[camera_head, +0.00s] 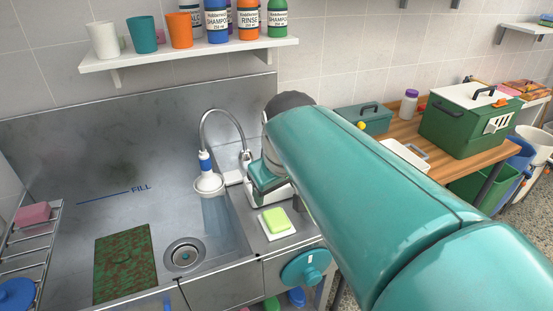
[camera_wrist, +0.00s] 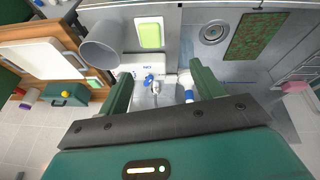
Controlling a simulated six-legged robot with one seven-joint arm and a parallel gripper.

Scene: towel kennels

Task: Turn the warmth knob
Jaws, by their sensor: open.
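In the wrist view, a small blue knob (camera_wrist: 149,80) sits on a white unit (camera_wrist: 143,66) beside the tap. I cannot tell for sure that it is the warmth knob. A larger teal round dial (camera_head: 305,267) is on the sink's front panel in the head view. My gripper (camera_wrist: 160,72) is open, its two green fingers on either side of the blue knob and the tap, with nothing held. Whether the fingers touch anything cannot be told. In the head view, my arm hides most of my gripper (camera_head: 266,178) and the knob.
The curved tap (camera_head: 222,112) and its blue-and-white spray head (camera_head: 207,170) stand close to my gripper. Green soap (camera_head: 276,220) lies on a white dish in front. A grey cup (camera_wrist: 101,46) is at the left in the wrist view. The sink basin is open to the left.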

